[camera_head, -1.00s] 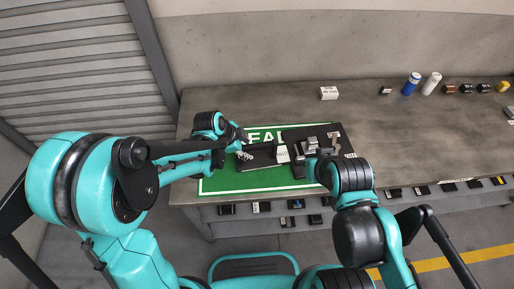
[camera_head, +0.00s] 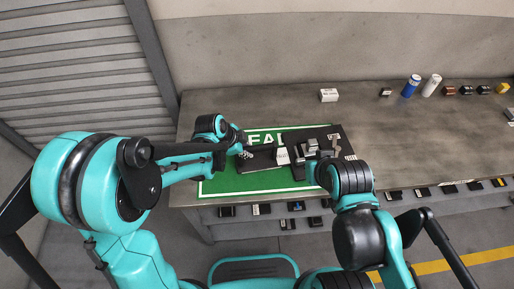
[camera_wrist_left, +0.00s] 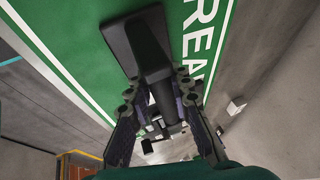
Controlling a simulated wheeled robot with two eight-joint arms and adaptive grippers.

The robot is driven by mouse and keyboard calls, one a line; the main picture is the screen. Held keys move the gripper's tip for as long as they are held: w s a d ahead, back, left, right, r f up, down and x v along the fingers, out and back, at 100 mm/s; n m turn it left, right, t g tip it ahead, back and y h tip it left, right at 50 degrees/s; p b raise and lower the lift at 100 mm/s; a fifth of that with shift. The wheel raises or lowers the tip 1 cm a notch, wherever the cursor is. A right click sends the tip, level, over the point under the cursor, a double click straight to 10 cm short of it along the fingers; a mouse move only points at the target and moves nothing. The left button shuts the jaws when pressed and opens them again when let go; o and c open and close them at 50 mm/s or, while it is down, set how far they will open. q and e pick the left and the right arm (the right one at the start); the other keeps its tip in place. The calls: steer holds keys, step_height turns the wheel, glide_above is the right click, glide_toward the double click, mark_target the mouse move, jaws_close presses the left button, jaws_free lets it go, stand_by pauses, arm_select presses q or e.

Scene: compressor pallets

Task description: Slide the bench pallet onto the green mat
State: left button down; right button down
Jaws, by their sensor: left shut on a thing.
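The bench pallet (camera_head: 297,134) is a dark flat plate carrying a white block (camera_head: 283,156) and grey metal parts (camera_head: 312,146). It lies over the right part of the green mat (camera_head: 228,184), which has a white border and partly covered white letters. My left gripper (camera_head: 247,151) is at the pallet's left end. In the left wrist view its fingers (camera_wrist_left: 158,88) are shut around a black handle (camera_wrist_left: 152,60) rising from a dark base above the mat. My right gripper (camera_head: 318,163) is low at the pallet's front right; its fingers are hidden by the arm.
The grey bench (camera_head: 400,140) is clear to the right of the pallet. A white box (camera_head: 328,95), a blue can (camera_head: 411,85), a white can (camera_head: 432,84) and several small parts stand along the back. Several small dark items line a lower shelf at the front.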

arm_select(q)
steer(key=shift+s+a+f+b, duration=0.15)
steer(key=shift+a+b, duration=0.1)
steer(key=shift+a, duration=2.1)
steer(key=shift+s+a+b, duration=0.1)
steer(key=shift+a+b, duration=0.1)
steer(key=shift+a, duration=2.15)
steer(key=c, duration=1.5)
jaws_free()
steer(key=shift+o, duration=1.1)
steer(key=shift+w, duration=0.15)
